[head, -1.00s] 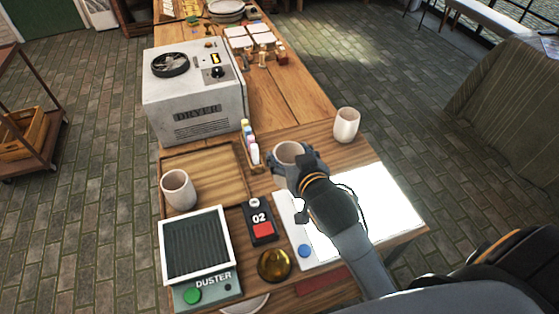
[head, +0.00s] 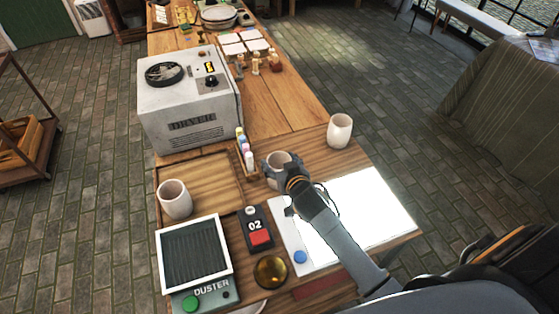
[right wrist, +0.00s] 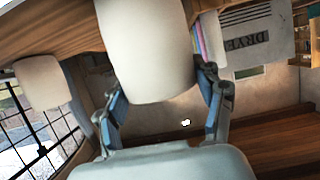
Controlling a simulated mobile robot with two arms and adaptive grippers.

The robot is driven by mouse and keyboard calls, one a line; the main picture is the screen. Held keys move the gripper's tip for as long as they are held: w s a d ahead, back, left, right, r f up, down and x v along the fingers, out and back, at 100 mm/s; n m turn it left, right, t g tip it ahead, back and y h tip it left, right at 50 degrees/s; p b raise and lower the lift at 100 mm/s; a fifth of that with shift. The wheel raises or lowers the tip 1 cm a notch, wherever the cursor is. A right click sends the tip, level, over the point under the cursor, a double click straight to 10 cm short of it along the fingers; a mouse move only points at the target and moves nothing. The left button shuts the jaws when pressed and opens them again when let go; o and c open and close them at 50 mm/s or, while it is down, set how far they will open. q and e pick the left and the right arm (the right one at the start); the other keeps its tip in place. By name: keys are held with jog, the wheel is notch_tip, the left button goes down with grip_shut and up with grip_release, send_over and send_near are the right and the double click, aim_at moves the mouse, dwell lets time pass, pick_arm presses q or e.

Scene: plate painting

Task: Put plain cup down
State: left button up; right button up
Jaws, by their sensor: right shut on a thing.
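My right gripper (head: 282,172) is shut around a pale, plain cup (head: 279,158) over the middle of the wooden table, just left of the light panel. In the right wrist view the cup (right wrist: 147,50) sits between the two fingers (right wrist: 162,108). The frames do not clearly show whether its base touches the table. A second pale cup (head: 340,131) stands upright farther back to the right, and shows in the right wrist view (right wrist: 45,82). A third pale cup (head: 174,200) stands on the wooden tray at left. My left gripper is not in view.
A lit white panel (head: 360,215) lies right of the gripper. The wooden tray (head: 205,178), a holder with coloured bottles (head: 246,155), the dryer (head: 190,105), a black "02" device (head: 256,228) and the duster (head: 195,255) surround the left side. Bare wood lies between the held cup and the back-right cup.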

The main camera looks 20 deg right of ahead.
jog(key=shift+f, duration=0.15)
jog(key=o, duration=1.8)
